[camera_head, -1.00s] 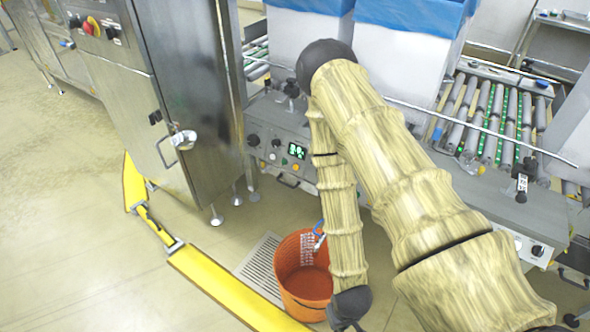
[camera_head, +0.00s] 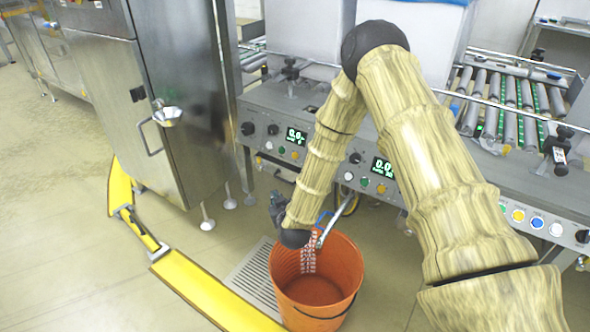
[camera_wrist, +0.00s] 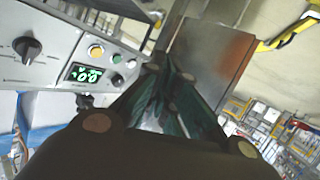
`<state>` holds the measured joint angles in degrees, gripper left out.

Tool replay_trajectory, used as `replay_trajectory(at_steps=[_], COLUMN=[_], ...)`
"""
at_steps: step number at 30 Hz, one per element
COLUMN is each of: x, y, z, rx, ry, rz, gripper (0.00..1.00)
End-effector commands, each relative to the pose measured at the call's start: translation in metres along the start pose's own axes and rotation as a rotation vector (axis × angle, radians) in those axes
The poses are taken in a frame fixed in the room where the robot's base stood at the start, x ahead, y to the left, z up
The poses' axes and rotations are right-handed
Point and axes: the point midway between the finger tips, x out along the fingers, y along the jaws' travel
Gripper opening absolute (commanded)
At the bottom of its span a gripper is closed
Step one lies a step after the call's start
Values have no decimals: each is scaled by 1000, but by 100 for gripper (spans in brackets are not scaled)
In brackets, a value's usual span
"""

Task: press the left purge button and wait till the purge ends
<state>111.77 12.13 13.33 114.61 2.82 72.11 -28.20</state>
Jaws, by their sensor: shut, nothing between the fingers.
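The grey control panel (camera_head: 262,118) has a left display (camera_head: 296,136) with a row of small buttons (camera_head: 281,150), white, green and yellow, below it. A second display (camera_head: 383,167) with a similar row (camera_head: 364,182) is further right. Labels are too small to read, so I cannot tell which button is the purge button. My gripper (camera_head: 275,204) is shut and empty, below and in front of the left button row, apart from it. In the wrist view, my dark fingers (camera_wrist: 176,78) are beside a panel with a lit display (camera_wrist: 83,74), a yellow-ringed button (camera_wrist: 96,52) and a black knob (camera_wrist: 27,46).
An orange bucket (camera_head: 340,265) stands on the floor below my gripper, by a floor grate (camera_head: 252,277). A steel cabinet (camera_head: 165,75) with a handle is at left. A yellow barrier (camera_head: 205,290) runs along the floor. Roller conveyors (camera_head: 510,95) are at back right.

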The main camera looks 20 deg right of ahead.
Motion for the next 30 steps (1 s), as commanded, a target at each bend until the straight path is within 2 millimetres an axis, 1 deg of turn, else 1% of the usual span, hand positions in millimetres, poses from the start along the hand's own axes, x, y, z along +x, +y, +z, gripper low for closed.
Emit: replay_trajectory(at_steps=[1, 3, 6, 9, 13, 15, 19, 30], x=[20, 37, 56, 68, 76, 77, 77, 80], y=[4, 11, 22, 32, 41, 44, 46, 48], z=[-4, -23, -50, -71, -90, -96, -100, -98], rx=[-3, -14, -26, -36, -43, -45, -48, -47], ry=[58, 128, 218, 284, 338, 352, 361, 359], rz=[29, 67, 122, 168, 208, 220, 228, 227], gripper=[0, 0, 0, 0, 0, 0, 0, 0])
